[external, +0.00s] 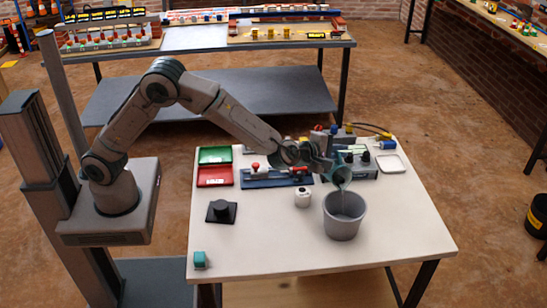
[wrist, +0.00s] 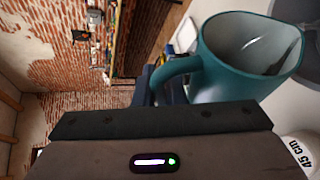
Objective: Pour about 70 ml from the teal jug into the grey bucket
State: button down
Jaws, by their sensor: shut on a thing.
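The teal jug (wrist: 238,78) is large in the wrist view, with its handle towards my gripper and some clear liquid inside. In the external view the jug (external: 341,173) is tilted over the grey bucket (external: 343,222), and a thin stream runs from its lip down into the bucket. The bucket stands upright on the white table; its rim also shows in the wrist view (wrist: 301,12). My gripper (external: 326,165) is shut on the jug, above and behind the bucket. The fingers are hidden in the wrist view. The liquid level in the bucket cannot be told.
On the white table (external: 270,245) are a white roll (external: 303,197), a black block (external: 221,211), a small teal object (external: 200,260), green (external: 215,155) and red trays (external: 215,176), and a blue-based fixture (external: 262,178). A white dish (external: 390,163) lies back right. The front right is clear.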

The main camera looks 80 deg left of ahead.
jog(key=shift+a+f+n+b, duration=0.45)
jog(key=shift+f+b, duration=0.25)
jog(key=shift+f, duration=0.15)
jog(key=shift+r+h, duration=0.3)
jog(key=shift+r, duration=0.05)
jog(key=shift+s+a+f+n+h+b, duration=0.15)
jog(key=shift+a+n+h+b, duration=0.25)
jog(key=shift+b, duration=0.6)
jog(key=b, duration=0.2)
jog(key=f+n+h+b, duration=0.1)
jog(key=shift+a+f+n+b, duration=0.25)
jog(key=shift+a+f+b, duration=0.05)
jog(key=shift+b, duration=0.1)
jog(key=shift+a+r+b, duration=0.15)
jog(key=shift+a+b, duration=0.05)
jog(key=shift+b, duration=0.1)
jog(key=shift+n, duration=0.3)
